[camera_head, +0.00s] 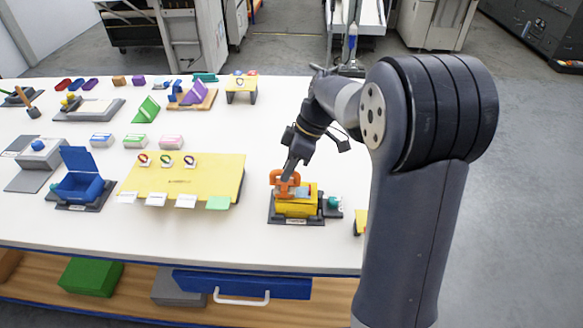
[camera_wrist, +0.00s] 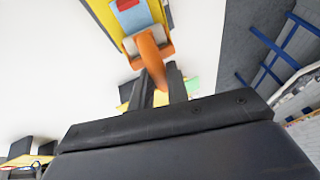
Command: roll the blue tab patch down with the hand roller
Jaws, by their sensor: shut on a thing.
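My gripper (camera_head: 289,172) is shut on the orange hand roller (camera_head: 284,187), over a yellow block (camera_head: 296,208) on a dark base. In the wrist view my gripper (camera_wrist: 160,88) grips the roller's orange handle (camera_wrist: 150,52), with the fingers partly hiding it. A light blue patch (camera_wrist: 134,18) lies on the yellow block's top, just beyond the roller, with a red piece on it. The roller end is at or very near the patch's near edge; I cannot tell whether it presses on it.
A teal knob (camera_head: 333,202) stands right of the yellow block. A yellow board (camera_head: 215,175) with small rings and cards lies to its left, and an open blue box (camera_head: 80,185) further left. Several small items fill the back of the white table. Bare tabletop (camera_head: 330,165) shows behind the block.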

